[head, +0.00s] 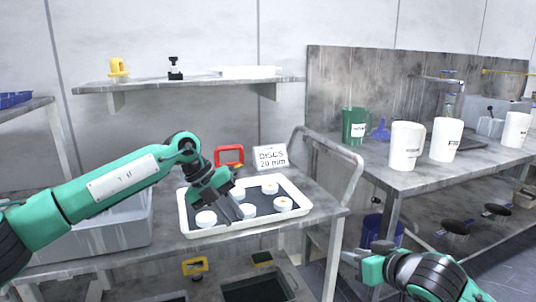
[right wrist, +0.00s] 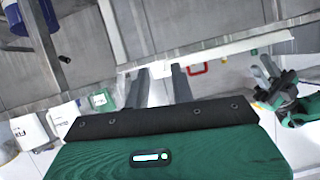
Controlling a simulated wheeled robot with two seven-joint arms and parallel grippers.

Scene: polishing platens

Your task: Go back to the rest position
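My left gripper (head: 232,208) reaches in from the left and points down over the white tray (head: 187,228), among the white round discs. Whether its fingers are apart is not clear. It also shows at the right of the right wrist view (right wrist: 268,75). The discs sit on the tray's dark liner, one at the front left (head: 206,218) and one at the right (head: 283,204). My right gripper (head: 366,256) is low at the right in front of the benches. In the right wrist view its two fingers (right wrist: 158,86) are apart with nothing held between them.
A sign reading "DISCS 20 mm" (head: 271,157) and a red frame (head: 229,155) stand behind the tray. A grey bin (head: 120,232) is left of it. The right bench holds a green jug (head: 355,125) and white jugs (head: 406,146). A shelf (head: 190,83) hangs behind.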

